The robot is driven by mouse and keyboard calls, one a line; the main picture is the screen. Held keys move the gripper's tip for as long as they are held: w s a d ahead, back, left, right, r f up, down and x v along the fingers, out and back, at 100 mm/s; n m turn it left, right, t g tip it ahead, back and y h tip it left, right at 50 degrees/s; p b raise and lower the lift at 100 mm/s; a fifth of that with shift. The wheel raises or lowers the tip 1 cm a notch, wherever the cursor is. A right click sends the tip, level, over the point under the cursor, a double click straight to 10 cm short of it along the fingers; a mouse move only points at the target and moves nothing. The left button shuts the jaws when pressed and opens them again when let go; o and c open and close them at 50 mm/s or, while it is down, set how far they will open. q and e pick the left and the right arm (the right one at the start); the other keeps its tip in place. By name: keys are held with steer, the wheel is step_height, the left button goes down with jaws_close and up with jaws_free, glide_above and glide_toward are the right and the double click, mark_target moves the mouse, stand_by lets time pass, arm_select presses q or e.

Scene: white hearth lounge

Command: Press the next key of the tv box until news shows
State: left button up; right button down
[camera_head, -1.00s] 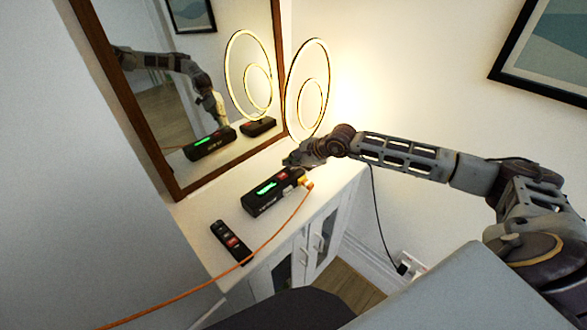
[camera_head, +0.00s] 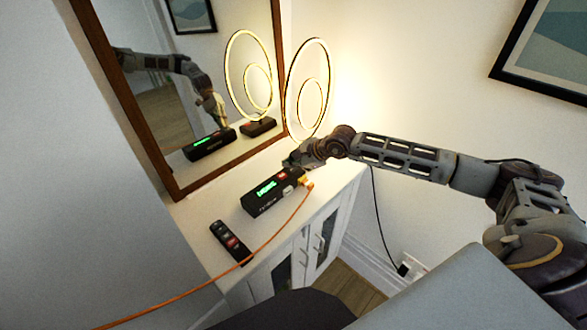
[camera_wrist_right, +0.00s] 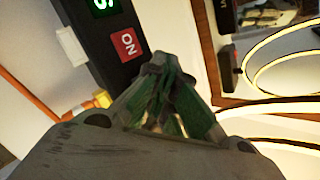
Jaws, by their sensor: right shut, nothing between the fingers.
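The tv box (camera_head: 265,201) is a black box on the white cabinet, with a green lit display (camera_head: 266,188) whose word is too small to read. A red key (camera_head: 283,176) sits near its right end. My right gripper (camera_head: 289,163) is shut and empty at the right end of the box. In the wrist view its fingertips (camera_wrist_right: 158,60) are close beside the box, just past the red key; contact cannot be told. My left gripper is out of view.
A black remote (camera_head: 230,241) lies on the cabinet top (camera_head: 197,213). An orange cable (camera_head: 284,229) runs from the box's right end across the front. A lit ring lamp (camera_head: 306,90) stands behind. A framed mirror (camera_head: 165,95) reflects the arm and box.

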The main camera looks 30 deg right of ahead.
steer(key=shift+r, duration=0.8)
steer(key=shift+r, duration=0.15)
stand_by(0.3)
